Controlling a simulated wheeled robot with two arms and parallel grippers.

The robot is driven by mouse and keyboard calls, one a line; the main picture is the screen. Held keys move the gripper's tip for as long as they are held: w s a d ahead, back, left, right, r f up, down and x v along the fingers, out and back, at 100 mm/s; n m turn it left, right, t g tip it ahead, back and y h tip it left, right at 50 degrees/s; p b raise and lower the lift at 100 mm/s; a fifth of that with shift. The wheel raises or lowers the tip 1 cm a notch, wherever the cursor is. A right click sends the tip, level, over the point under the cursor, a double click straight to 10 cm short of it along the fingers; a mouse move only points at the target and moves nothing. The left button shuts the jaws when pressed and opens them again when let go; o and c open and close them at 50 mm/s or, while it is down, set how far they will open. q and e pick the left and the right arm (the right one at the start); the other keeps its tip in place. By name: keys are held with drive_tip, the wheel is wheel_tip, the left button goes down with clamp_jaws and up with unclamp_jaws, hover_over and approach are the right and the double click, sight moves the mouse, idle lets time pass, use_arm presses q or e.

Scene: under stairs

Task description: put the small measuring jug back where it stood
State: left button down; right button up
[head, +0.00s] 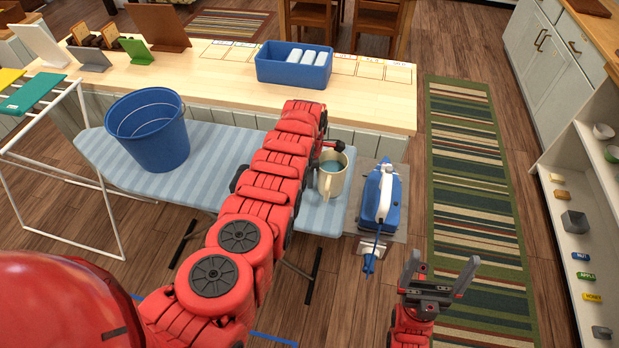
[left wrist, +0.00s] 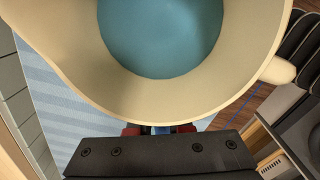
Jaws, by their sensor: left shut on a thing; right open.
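The small measuring jug (head: 334,184) is cream-coloured with blue inside, and it looks upright over the right part of the striped ironing board (head: 215,180). In the left wrist view the jug (left wrist: 125,105) fills the top, with its wide mouth towards the camera. My left gripper (head: 322,162) is shut on the jug at its near side; its fingertips are mostly hidden. I cannot tell whether the jug touches the board. My right gripper (head: 440,268) is open and empty, low at the right, in front of the green striped rug.
A blue bucket (head: 148,140) stands on the board's left part. A blue-and-white iron (head: 380,200) is at its right end, close to the jug. A wooden counter (head: 225,58) behind holds a blue bin (head: 272,72). A white rack (head: 62,180) stands left.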

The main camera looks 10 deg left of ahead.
use_arm(q)
drive_tip(key=c, duration=0.8)
unclamp_jaws()
drive_tip(key=shift+f, duration=0.1)
drive_tip(key=shift+c, duration=0.2)
drive_tip(key=shift+r+p, duration=0.35)
drive_tip(key=shift+r, duration=0.05)
wheel_tip(320, 180, up, 3)
drive_tip(key=shift+d+f+p, duration=0.1)
drive_tip(key=shift+f+p, duration=0.1)
drive_tip(key=shift+p, duration=0.3)
wheel_tip(320, 180, up, 8)
drive_tip(key=b, duration=0.3)
drive_tip(key=shift+r, duration=0.45)
